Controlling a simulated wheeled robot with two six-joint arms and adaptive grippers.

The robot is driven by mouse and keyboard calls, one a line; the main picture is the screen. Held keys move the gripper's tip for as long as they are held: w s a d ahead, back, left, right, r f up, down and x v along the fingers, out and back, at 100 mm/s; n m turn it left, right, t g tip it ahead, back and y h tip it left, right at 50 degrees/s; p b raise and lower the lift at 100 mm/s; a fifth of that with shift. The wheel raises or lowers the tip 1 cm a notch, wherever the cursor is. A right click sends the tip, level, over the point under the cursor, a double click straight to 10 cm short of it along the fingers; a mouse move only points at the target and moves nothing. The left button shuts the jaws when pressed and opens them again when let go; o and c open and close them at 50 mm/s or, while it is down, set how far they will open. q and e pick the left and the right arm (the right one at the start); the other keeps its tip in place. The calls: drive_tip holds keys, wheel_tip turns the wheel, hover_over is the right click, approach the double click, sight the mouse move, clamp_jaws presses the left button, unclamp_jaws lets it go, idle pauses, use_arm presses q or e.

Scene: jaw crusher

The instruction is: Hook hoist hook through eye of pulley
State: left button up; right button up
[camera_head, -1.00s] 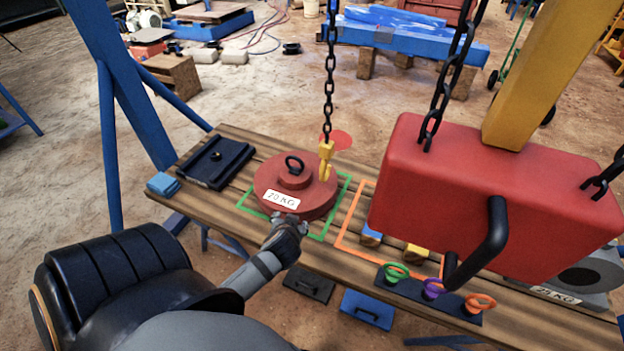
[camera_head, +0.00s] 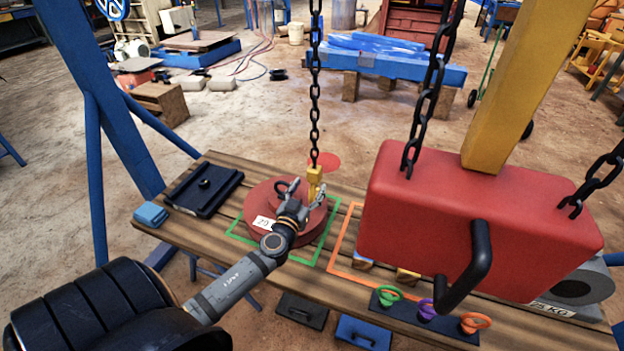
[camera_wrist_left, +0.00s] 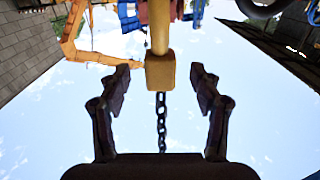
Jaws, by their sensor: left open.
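The yellow hoist hook (camera_head: 314,180) hangs on a black chain (camera_head: 315,120) above the right part of the red round pulley weight (camera_head: 255,203). The weight lies on the wooden table with its black eye (camera_head: 281,187) upright on top, to the left of the hook. My left gripper (camera_head: 306,193) is open at the hook and partly hides it and the weight. In the left wrist view, the hook's yellow block (camera_wrist_left: 160,73) sits between the two spread fingers, with a gap on each side. The hook's tip is hidden in the head view. My right gripper is not seen.
A large red hoist block (camera_head: 410,215) with a black handle hangs at the right over the table (camera_head: 345,275). A dark plate (camera_head: 203,188) and blue block (camera_head: 151,214) lie at the left. Colored rings (camera_head: 427,309) are at the front edge.

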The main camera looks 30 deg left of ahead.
sight(312, 182)
use_arm(q)
drive_tip(key=x, duration=0.5)
drive_tip(key=shift+p, duration=0.35)
drive_tip(key=shift+c, duration=0.4)
clamp_jaws()
